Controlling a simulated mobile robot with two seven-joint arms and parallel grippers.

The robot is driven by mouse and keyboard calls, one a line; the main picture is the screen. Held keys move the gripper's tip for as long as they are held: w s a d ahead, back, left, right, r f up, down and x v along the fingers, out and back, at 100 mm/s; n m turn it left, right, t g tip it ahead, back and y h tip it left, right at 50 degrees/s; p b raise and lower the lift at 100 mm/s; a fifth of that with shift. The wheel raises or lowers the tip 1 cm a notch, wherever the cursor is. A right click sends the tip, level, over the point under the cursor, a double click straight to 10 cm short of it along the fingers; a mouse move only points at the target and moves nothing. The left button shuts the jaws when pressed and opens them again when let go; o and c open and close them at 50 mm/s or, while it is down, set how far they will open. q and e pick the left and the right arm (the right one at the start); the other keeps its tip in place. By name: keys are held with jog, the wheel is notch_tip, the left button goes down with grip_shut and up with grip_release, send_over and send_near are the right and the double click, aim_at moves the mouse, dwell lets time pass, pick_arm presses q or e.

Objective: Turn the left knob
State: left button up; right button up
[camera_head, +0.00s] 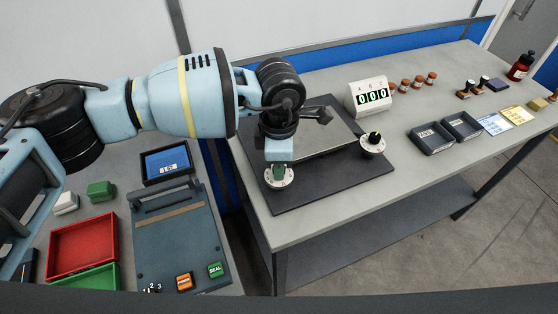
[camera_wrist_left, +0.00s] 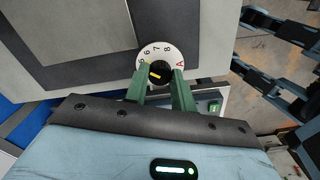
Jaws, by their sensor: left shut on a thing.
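The left knob has a white numbered dial (camera_head: 287,182) at the near left corner of the dark board. In the left wrist view the black knob (camera_wrist_left: 157,73) shows a yellow pointer, with numerals and a red A on the dial around it. The pointer's exact reading is hard to tell. My left gripper (camera_head: 278,173) comes down on the knob from above. Its green fingers (camera_wrist_left: 160,82) are shut on the knob, one on each side. The right knob (camera_head: 374,137) stands free at the board's right side. My right gripper is not in view.
A counter (camera_head: 371,96) showing 000 stands behind the board. Dark trays (camera_head: 430,138), stamps and bottles stand to the right. On the left bench are a red tray (camera_head: 82,246) and a sealing device (camera_head: 177,240) with orange and green buttons. Bare bench lies in front of the board.

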pick_arm(q)
jog(key=shift+r+n, duration=0.1)
jog(key=shift+n, duration=0.6)
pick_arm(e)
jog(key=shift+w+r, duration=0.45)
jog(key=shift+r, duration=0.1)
pick_arm(q)
jog(key=o, duration=1)
jog(key=shift+r, duration=3.85)
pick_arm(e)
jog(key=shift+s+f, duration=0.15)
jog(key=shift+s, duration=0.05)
